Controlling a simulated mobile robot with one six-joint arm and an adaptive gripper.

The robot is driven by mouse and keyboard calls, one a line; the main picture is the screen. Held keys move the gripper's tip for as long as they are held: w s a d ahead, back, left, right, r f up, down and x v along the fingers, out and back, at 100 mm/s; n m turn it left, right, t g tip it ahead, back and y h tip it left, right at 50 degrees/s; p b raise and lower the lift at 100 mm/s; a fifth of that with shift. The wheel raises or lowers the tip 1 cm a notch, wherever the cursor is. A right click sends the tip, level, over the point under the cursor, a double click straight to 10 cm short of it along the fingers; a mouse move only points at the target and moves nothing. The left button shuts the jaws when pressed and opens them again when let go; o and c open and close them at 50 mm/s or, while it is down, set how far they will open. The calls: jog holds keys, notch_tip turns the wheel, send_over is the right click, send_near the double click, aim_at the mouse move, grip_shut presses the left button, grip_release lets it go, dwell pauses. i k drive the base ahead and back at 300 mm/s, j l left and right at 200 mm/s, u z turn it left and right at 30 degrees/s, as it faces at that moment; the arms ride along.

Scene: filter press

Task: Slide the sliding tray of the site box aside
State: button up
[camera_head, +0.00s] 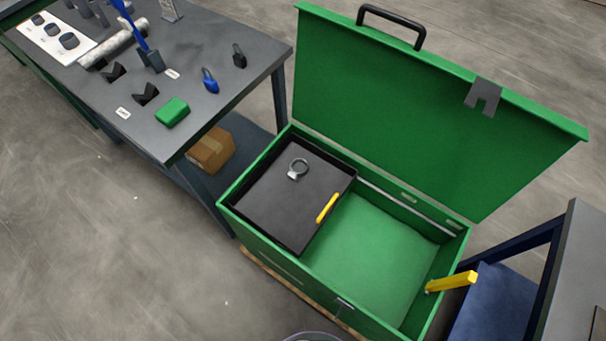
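The green site box (262,249) stands open on the floor, its lid (420,110) raised at the back with a black handle on top. The dark sliding tray (275,218) sits in the left part of the box. A metal ring-shaped item (298,169) lies in the tray. A yellow bar (327,208) is at the tray's right side; I cannot tell if it is a handle. The right part of the box shows its bare green floor (370,250). A yellow bar (452,282) sticks up at the box's right end. My gripper is not in view.
A grey workbench (225,110) at the upper left holds padlocks, a green block (172,112) and other small items. A cardboard box (211,150) sits on its lower shelf. Another table (575,265) stands close at the right. Floor at lower left is clear.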

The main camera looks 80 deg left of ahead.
aim_at(290, 213)
jog(key=u, duration=3.1)
